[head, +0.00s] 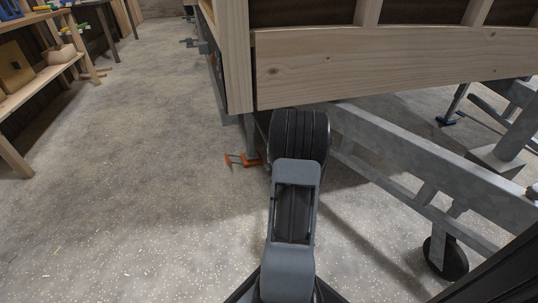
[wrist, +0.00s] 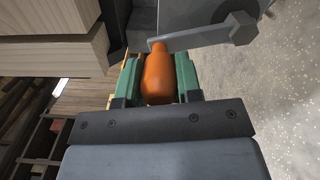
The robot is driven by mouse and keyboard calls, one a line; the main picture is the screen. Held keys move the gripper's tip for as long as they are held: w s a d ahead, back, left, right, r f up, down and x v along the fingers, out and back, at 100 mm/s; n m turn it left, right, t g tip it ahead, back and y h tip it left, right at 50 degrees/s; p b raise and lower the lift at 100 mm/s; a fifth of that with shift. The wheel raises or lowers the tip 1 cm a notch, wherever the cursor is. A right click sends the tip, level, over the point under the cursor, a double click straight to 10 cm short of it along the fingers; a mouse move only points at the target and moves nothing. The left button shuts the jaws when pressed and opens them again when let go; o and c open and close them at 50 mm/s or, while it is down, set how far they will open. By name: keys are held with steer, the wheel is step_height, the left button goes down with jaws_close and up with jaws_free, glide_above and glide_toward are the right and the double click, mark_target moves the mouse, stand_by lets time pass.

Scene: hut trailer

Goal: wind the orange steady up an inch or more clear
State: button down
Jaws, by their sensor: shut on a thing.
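In the wrist view my gripper (wrist: 158,80) has its two green-padded fingers shut on an orange handle (wrist: 158,72). The handle joins a grey crank arm (wrist: 205,37) that runs to the right and ends in a thicker grey hub. In the head view the orange steady (head: 248,160) shows as an orange foot under a grey leg below the trailer's corner. The foot is at or close to the floor; I cannot tell whether it touches. My arm hides the gripper and the crank in the head view.
The timber-framed hut (head: 390,52) overhangs the steady. A wooden shelf (head: 40,78) stands at far left. The concrete floor between is clear.

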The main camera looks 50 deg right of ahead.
steer(key=shift+w+a, duration=0.25)
steer(key=shift+a, duration=0.1)
stand_by(0.4)
steer(key=c, duration=0.8)
jaws_free()
steer(key=shift+s+f, duration=0.1)
steer(key=shift+s, duration=0.1)
steer(key=p+v, duration=0.9)
steer(key=v, duration=0.4)
steer(key=shift+s+a+p, duration=0.1)
steer(key=shift+s+p, duration=0.2)
steer(key=shift+p, duration=0.1)
